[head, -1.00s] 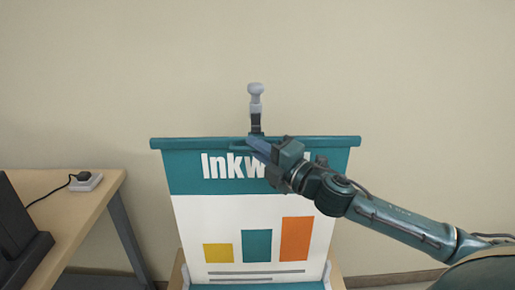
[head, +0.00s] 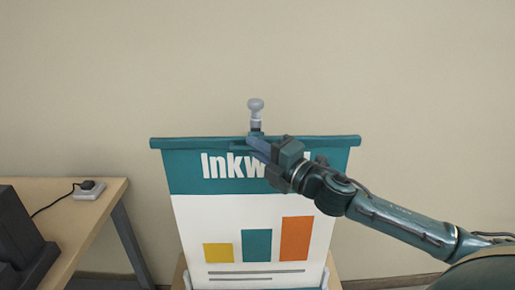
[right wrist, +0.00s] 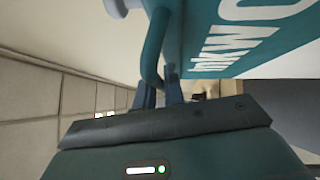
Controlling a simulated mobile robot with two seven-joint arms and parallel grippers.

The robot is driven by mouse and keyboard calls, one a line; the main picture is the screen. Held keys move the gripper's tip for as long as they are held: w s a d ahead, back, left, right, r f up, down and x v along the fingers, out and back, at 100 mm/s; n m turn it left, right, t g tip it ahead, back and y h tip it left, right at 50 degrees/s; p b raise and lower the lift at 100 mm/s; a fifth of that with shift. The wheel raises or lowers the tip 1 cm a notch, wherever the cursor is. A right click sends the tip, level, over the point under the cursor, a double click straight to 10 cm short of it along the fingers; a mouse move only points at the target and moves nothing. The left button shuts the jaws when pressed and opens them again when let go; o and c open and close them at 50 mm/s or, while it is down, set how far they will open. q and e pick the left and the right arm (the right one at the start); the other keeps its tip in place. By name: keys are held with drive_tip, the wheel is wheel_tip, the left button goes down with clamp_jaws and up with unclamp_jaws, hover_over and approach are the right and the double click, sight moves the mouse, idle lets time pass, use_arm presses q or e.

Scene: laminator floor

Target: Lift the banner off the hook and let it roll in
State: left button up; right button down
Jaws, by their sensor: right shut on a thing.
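The banner (head: 192,220) is white with a teal top band, lettering and coloured bars. Its teal top rail (head: 325,142) runs level. My right gripper (head: 256,146) is at the rail's middle, shut on the banner's handle (right wrist: 152,62), a curved teal loop seen in the right wrist view. A grey knobbed post (head: 255,112) rises just behind the rail. The hook on it is mostly hidden behind the rail and gripper, so I cannot tell whether the rail still touches it. My left gripper is not in view.
A wooden table (head: 75,215) stands at the left with a dark machine (head: 20,235) and a small grey box with a black plug and cable (head: 90,188). A plain wall is behind. The space above the rail is clear.

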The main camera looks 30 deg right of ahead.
drive_tip(key=c, duration=1.5)
unclamp_jaws()
drive_tip(key=shift+r, duration=0.4)
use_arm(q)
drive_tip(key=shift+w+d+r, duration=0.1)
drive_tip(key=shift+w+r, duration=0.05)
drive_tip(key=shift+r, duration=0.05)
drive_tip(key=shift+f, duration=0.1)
use_arm(e)
drive_tip(key=shift+f, duration=0.15)
